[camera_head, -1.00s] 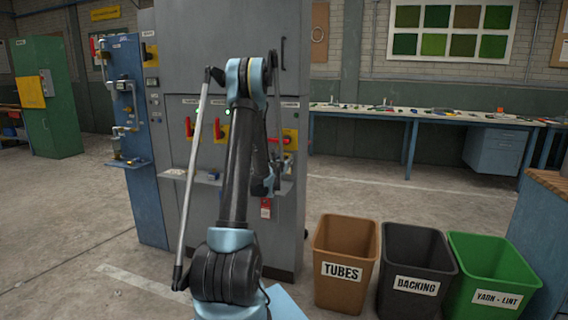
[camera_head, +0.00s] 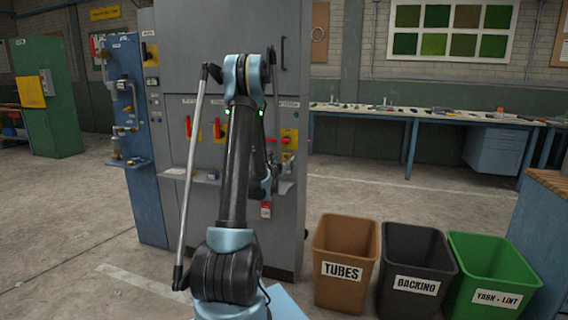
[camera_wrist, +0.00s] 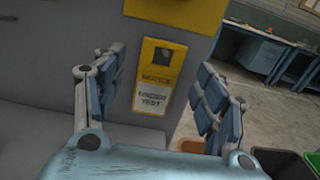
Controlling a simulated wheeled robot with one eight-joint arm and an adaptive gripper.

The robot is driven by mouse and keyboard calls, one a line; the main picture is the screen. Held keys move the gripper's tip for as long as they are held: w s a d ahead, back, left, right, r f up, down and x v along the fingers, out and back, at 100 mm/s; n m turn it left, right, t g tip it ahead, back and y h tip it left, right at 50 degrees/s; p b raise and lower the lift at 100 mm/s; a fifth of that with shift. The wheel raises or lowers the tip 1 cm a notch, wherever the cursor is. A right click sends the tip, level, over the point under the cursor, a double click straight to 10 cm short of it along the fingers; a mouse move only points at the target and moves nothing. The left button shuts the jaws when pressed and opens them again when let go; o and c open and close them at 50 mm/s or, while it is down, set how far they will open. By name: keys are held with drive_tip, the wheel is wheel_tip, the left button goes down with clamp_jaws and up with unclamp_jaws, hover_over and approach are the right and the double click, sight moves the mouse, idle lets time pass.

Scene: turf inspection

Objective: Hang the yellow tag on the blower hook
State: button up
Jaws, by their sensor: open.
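The yellow tag (camera_wrist: 153,103), with a dark hole near its top and a white panel reading "UNDER TEST", shows upright in the wrist view against the grey cabinet face. It is below a yellow plate (camera_wrist: 180,12). My gripper (camera_wrist: 160,66) is open, with one blue-padded finger on each side of the tag in the picture and visible gaps to it. I cannot tell whether the fingertips reach the tag's depth. In the head view my arm hides the yellow tag. I cannot make out the blower hook.
The grey cabinet (camera_head: 218,50) has red handles (camera_head: 288,140) on yellow plates and a narrow ledge (camera_head: 200,178). A red-and-white tag (camera_head: 266,209) hangs low on its front. Brown (camera_head: 341,292), dark (camera_head: 410,262) and green (camera_head: 480,252) bins stand to the right. Open floor lies left.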

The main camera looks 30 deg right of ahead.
drive_tip(key=v, duration=0.9)
drive_tip(key=s+a+r+m+g+y, duration=0.2)
drive_tip(key=s+a+m, duration=0.3)
drive_tip(key=a+m, duration=0.3)
drive_tip(key=s+a+r+m+g+y, duration=0.1)
drive_tip(key=s+a+r+m+g, duration=0.15)
drive_tip(key=s+a+m, duration=0.4)
drive_tip(key=s+a+f+m+g+y, duration=0.1)
drive_tip(key=s+a+f+m+y, duration=0.2)
drive_tip(key=s+a, duration=0.5)
drive_tip(key=s+a+f+m+g+y, duration=0.2)
drive_tip(key=s+a+f+m+y, duration=0.2)
drive_tip(key=s+a, duration=0.3)
drive_tip(key=s+a+f+m+g+y, duration=0.2)
drive_tip(key=s+a, duration=0.6)
drive_tip(key=a, duration=0.6)
wheel_tip(320, 180, down, 2)
drive_tip(key=shift+s+a+f+m+y, duration=0.1)
drive_tip(key=shift+s+a+m+y, duration=0.25)
drive_tip(key=shift+m+y, duration=0.7)
drive_tip(key=shift+h, duration=0.25)
